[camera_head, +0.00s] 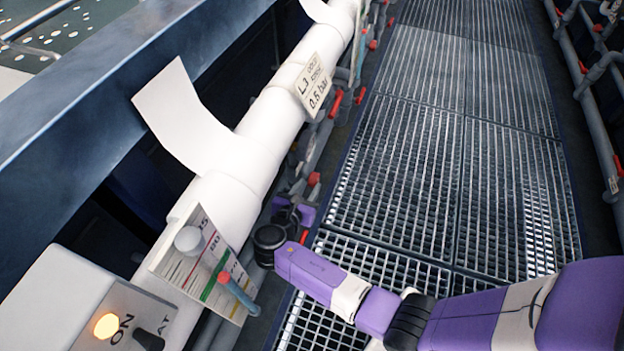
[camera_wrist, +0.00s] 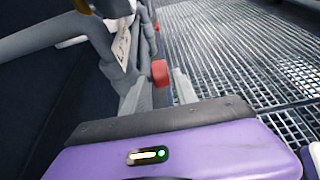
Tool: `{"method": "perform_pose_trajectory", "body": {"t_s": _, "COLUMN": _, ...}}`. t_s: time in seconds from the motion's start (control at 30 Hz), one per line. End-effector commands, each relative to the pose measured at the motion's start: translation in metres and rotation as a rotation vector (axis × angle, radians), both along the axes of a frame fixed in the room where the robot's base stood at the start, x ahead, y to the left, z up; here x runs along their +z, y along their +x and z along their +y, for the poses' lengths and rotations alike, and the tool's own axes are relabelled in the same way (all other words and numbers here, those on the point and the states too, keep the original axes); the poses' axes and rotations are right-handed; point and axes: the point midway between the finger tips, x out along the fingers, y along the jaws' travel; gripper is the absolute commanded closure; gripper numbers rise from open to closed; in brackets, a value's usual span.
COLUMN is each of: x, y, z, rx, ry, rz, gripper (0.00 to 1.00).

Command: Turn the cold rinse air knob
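A sign (camera_head: 314,86) reading "L3 cold rinse 0.5 bar" hangs on the white pipe in the head view. Red knobs sit on the grey pipework below it, one (camera_head: 314,179) just beyond my gripper (camera_head: 293,212). In the wrist view a red knob (camera_wrist: 160,73) shows ahead, between the lines of the two fingers of my gripper (camera_wrist: 157,92). The fingers are apart with nothing between their tips that I can see held. The knob looks a little beyond the tips; contact cannot be told. Which knob is the cold rinse air one is not readable.
A white pipe (camera_head: 240,160) runs along the tank on the left. A label board (camera_head: 205,265) and a switch box with a lit amber lamp (camera_head: 107,325) stand near. Grating (camera_head: 430,150) lies open to the right, with more pipework (camera_head: 590,100) beyond.

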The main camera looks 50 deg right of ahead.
Motion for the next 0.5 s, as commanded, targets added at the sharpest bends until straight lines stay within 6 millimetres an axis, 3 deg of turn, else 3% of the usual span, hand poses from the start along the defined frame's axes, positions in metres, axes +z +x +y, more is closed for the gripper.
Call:
{"method": "perform_pose_trajectory", "body": {"t_s": 0.23, "x": -0.017, "y": 0.012, "z": -0.033, "rx": -0.002, "ry": 0.001, "rz": -0.002, "gripper": 0.65}}
{"method": "perform_pose_trajectory", "body": {"t_s": 0.5, "x": -0.021, "y": 0.017, "z": -0.046, "rx": 0.001, "ry": 0.001, "rz": -0.003, "gripper": 0.65}}
